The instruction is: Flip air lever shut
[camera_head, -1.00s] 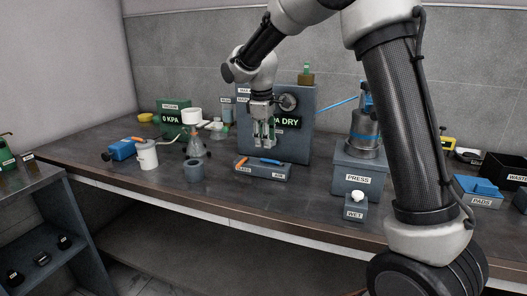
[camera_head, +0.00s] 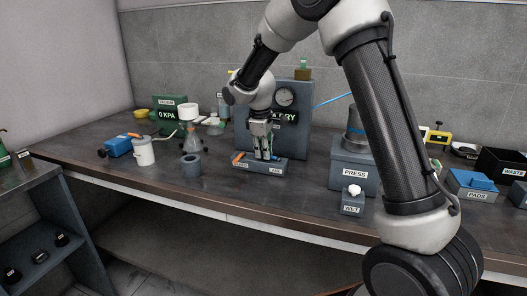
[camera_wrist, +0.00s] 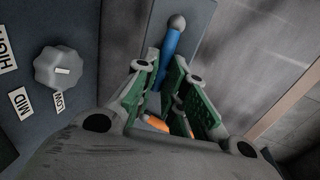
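A low grey valve box (camera_head: 252,167) sits on the bench in front of the tall grey machine, with a label that seems to read AIR on its right. The blue lever (camera_wrist: 171,46) on it has a grey ball end and shows between and beyond my fingertips in the wrist view. In the head view my gripper largely hides it. An orange lever (camera_head: 238,157) is at the box's left end; part of it (camera_wrist: 155,122) shows between my fingers. My gripper (camera_head: 263,156) points down over the box, its green-padded fingers (camera_wrist: 160,72) apart around the blue lever. Contact cannot be told.
The tall machine (camera_head: 300,130) with a gauge stands close behind; its knob (camera_wrist: 62,68) with HIGH, MID and LOW labels is near my gripper. The press (camera_head: 352,160) and a small WET box (camera_head: 352,206) are right.

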